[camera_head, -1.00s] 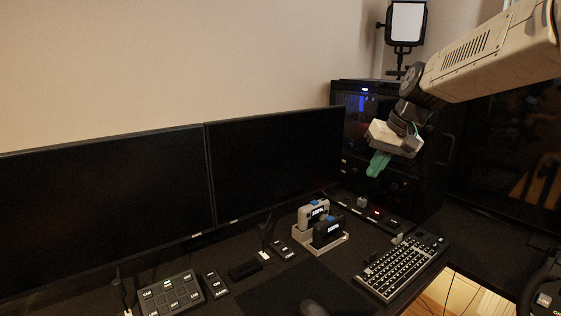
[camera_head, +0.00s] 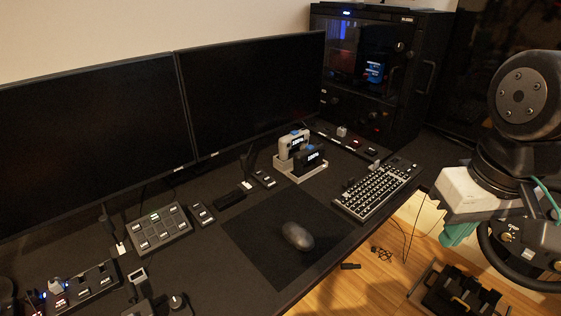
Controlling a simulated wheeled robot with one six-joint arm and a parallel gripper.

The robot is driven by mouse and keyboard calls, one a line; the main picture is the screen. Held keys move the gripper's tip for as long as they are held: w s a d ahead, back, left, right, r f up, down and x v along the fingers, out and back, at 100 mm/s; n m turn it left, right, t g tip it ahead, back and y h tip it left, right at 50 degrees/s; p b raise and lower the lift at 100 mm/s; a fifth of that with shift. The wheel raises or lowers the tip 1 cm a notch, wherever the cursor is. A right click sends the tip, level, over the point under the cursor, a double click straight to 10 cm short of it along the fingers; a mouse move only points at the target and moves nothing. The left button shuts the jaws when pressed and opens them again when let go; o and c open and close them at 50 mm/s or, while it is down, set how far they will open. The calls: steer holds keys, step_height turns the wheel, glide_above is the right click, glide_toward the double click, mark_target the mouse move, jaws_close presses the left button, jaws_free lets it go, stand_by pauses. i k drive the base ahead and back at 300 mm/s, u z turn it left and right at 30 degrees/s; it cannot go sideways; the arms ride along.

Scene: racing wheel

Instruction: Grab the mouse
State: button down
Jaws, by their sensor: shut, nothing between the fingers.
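A dark grey mouse (camera_head: 297,236) lies on a black mouse pad (camera_head: 262,262) near the front edge of the desk. My gripper (camera_head: 458,234), with green fingers below a white body, is at the right of the view. It is shut and empty, well to the right of the mouse and apart from it, past the desk's front edge. The fingertips point downward and are partly hidden by the gripper body.
A keyboard (camera_head: 376,190) lies right of the mouse pad. A charging dock (camera_head: 300,160) stands behind it. Two monitors (camera_head: 255,95) line the back. A button panel (camera_head: 158,229) is at left. A black PC case (camera_head: 378,75) stands at the back right. A steering wheel (camera_head: 522,262) is beside my gripper.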

mark_target(300, 237)
steer(key=z, duration=1.6)
steer(key=k, duration=1.05)
steer(key=u, duration=1.75)
steer(key=i, duration=0.5)
steer(key=z, duration=0.05)
